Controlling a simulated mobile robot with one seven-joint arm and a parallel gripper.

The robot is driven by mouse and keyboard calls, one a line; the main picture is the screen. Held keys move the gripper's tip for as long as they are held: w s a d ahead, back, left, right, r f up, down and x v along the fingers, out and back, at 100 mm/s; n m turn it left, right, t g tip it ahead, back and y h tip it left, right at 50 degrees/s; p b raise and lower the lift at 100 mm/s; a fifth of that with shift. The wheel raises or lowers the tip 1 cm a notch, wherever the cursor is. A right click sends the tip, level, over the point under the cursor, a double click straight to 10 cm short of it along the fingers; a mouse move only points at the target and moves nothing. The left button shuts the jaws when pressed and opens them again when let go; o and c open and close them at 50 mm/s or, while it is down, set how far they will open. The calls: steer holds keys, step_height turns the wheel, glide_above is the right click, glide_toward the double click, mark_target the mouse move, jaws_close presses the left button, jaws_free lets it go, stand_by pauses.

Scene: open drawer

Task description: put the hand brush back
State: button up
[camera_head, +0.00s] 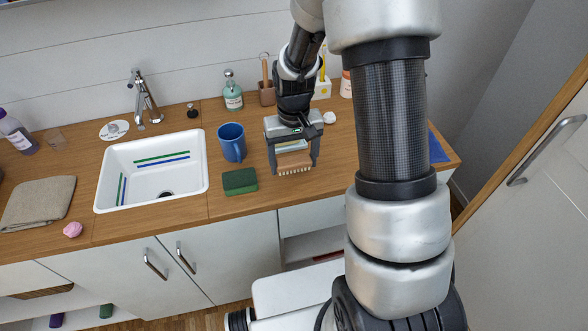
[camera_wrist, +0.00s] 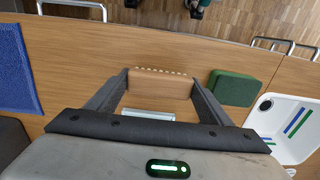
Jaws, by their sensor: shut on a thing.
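The hand brush (camera_head: 294,160) has a pale wooden block with a row of light bristles along its lower edge. My gripper (camera_head: 294,164) points down over the counter, right of the blue mug, with its two fingers on either side of the brush. In the wrist view the wooden block (camera_wrist: 162,84) spans the space between the fingertips of my gripper (camera_wrist: 159,86), bristles facing away from the palm. A pale strip shows nearer the palm; I cannot tell what it belongs to. Whether the bristles touch the counter is unclear.
A green sponge (camera_head: 240,181) and blue mug (camera_head: 232,142) stand close left of the brush. The white sink (camera_head: 152,171) lies farther left. A soap bottle (camera_head: 232,92) and brown holder (camera_head: 267,94) stand behind. A blue cloth (camera_wrist: 14,68) lies on the opposite side.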

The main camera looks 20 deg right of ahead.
mark_target(294, 170)
steer(key=shift+f, duration=1.75)
steer(key=shift+f, duration=0.15)
steer(key=o, duration=1)
